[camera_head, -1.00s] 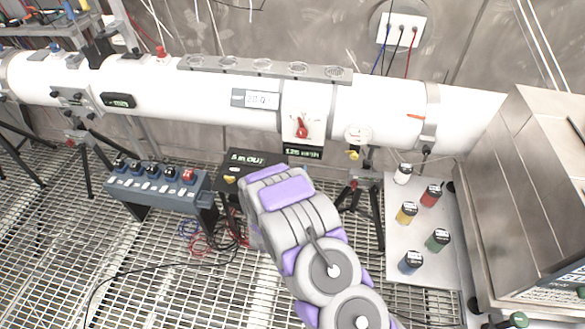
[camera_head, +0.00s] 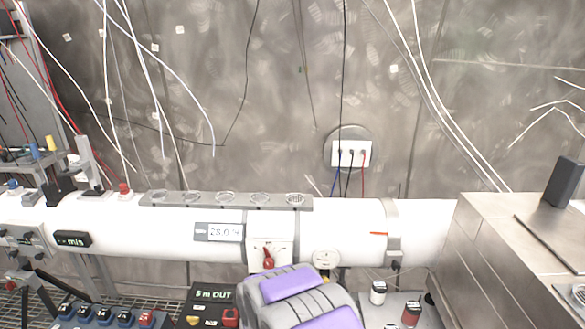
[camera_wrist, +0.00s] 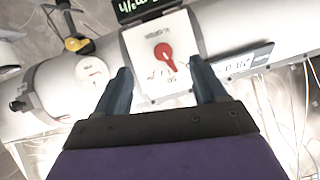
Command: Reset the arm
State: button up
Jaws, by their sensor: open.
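My arm shows at the bottom centre of the head view, grey and purple, in front of the white pipe (camera_head: 140,232). In the wrist view, my gripper (camera_wrist: 160,82) is open, with its two dark fingers apart and nothing between them. Beyond the fingertips is a white panel with a red knob (camera_wrist: 165,55) on the pipe. The red knob also shows in the head view (camera_head: 268,258), just above my arm. The gripper's fingers are hidden in the head view.
A steel cabinet (camera_head: 510,265) stands at the right. A row of switches (camera_head: 105,316) and a black "5 m OUT" box (camera_head: 213,306) are low at the left. Small bottles (camera_head: 378,292) stand on a pale tray. A wall socket (camera_head: 351,153) with cables is above the pipe.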

jog(key=s+d+r+g+b, duration=0.1)
jog(key=s+d+r+g, duration=0.3)
jog(key=s, duration=1.1)
jog(key=s+d+r+g, duration=0.5)
jog(key=s+d, duration=0.6)
jog(key=s, duration=0.4)
jog(key=s+d+r+n+g+b, duration=0.1)
jog(key=s+d+r+g, duration=0.4)
jog(key=s, duration=1)
notch_tip(320, 180, up, 2)
jog(key=shift+s+d+r+h+b, duration=0.1)
jog(key=shift+s+d+h+b, duration=0.3)
jog(key=shift+d, duration=0.85)
jog(key=shift+w, duration=0.1)
dwell(0.8)
